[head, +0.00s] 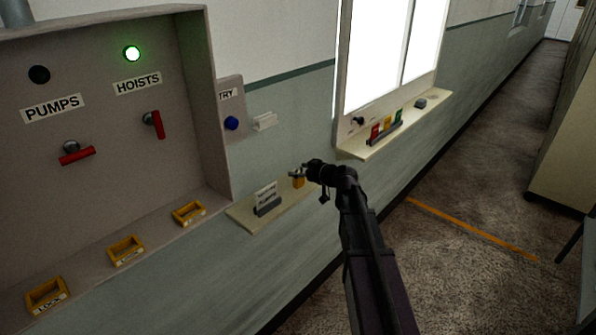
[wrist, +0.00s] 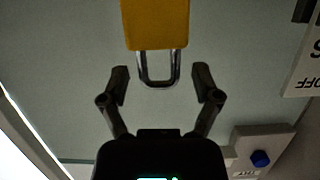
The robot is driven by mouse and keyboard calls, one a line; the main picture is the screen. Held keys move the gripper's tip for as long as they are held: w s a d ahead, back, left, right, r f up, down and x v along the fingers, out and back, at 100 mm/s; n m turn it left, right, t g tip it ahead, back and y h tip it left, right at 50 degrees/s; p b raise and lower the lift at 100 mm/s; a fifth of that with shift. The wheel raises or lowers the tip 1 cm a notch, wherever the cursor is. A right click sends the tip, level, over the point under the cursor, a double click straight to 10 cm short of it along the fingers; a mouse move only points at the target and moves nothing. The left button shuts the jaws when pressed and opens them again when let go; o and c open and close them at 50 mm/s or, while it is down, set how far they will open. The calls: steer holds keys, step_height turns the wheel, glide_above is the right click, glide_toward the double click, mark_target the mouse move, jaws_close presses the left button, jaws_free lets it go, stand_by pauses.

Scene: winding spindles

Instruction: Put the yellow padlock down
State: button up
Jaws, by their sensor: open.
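The yellow padlock (head: 298,182) is on the small pale shelf (head: 245,216) on the wall, near its right end. In the wrist view the padlock (wrist: 156,22) shows its yellow body at the top edge, partly cut off, with its metal shackle (wrist: 157,70) pointing toward my gripper. My gripper (head: 294,171) is at the padlock in the head view. In the wrist view my gripper (wrist: 163,80) is open, with one finger on each side of the shackle and a gap to both.
A sign in a dark holder (head: 267,203) stands on the shelf left of the padlock. A control panel (head: 105,110) with red handles and yellow trays is at left. A window sill (head: 360,147) with coloured items is at right. The floor (head: 440,180) beyond is open.

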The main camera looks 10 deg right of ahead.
steer(key=shift+r, duration=0.1)
steer(key=shift+s+d+r, duration=0.1)
steer(key=shift+s, duration=0.05)
steer(key=p+v, duration=0.3)
steer(key=v, duration=0.8)
steer(key=shift+s+d+p, duration=0.25)
steer(key=shift+p, duration=0.1)
steer(key=shift+a, duration=0.1)
steer(key=s+a+f+m+g+h, duration=0.2)
steer(key=s+a+f+g, duration=0.5)
steer(key=s+a+f, duration=0.1)
steer(key=s+f+m+g+h, duration=0.4)
steer(key=s+f+m+h, duration=0.1)
steer(key=s, duration=0.6)
steer(key=shift+d+g+h, duration=0.3)
steer(key=shift+g+h, duration=0.1)
steer(key=shift+h, duration=0.4)
